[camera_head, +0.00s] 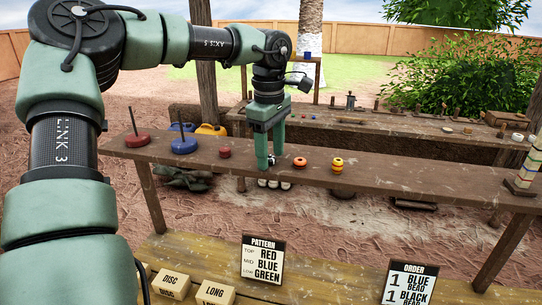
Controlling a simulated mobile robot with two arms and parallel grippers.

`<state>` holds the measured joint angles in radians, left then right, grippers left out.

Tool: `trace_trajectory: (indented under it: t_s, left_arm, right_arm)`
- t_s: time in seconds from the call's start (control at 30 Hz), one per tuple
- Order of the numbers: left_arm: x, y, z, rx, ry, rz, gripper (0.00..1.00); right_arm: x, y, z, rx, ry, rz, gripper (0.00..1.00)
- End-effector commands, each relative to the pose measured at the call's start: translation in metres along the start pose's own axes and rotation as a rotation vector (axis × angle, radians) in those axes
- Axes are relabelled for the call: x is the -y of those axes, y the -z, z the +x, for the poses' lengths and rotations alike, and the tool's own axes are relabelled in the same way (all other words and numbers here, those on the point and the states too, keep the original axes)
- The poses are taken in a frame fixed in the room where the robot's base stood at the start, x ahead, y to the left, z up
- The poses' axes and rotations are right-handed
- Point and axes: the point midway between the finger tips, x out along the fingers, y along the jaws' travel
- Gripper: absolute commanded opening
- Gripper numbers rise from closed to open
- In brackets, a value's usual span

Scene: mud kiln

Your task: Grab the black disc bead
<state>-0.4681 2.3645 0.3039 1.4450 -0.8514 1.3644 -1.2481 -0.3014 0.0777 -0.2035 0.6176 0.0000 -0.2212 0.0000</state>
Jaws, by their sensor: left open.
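A small dark disc, which looks like the black disc bead (272,160), sits on the narrow wooden shelf (400,177). My left gripper (268,163) points straight down at the bead, with its green fingers at shelf level. Its jaws are open, and the near finger partly hides the bead. I cannot tell whether the fingers touch it. My right gripper is not in view.
A pattern sign (262,259) stands below.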

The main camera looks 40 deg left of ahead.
Motion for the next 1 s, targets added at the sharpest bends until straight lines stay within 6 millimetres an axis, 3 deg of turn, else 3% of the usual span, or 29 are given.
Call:
trace_trajectory:
  t_s: [0.1, 0.27, 0.4, 0.47, 0.8, 1.0]
  left_arm:
    - [0.0, 0.0, 0.003, 0.001, -0.002, -0.001, 0.54]
    - [0.0, 0.0, 0.003, 0.001, -0.001, -0.001, 0.51]
    - [0.0, 0.0, 0.003, 0.001, -0.001, -0.001, 0.12]
    - [0.0, 0.0, 0.003, 0.001, -0.001, 0.0, 0.0]
    - [0.0, 0.0, 0.001, 0.0, -0.001, -0.001, 0.0]
    - [-0.002, 0.0, -0.017, 0.0, -0.005, -0.001, 0.0]
  right_arm:
    - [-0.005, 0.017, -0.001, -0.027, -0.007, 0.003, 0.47]
    - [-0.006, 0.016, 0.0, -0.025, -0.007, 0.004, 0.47]
    - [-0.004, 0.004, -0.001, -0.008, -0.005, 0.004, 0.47]
    - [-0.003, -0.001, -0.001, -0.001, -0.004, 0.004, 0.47]
    - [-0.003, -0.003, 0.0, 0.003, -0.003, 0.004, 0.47]
    - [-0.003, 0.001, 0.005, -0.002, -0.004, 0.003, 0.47]
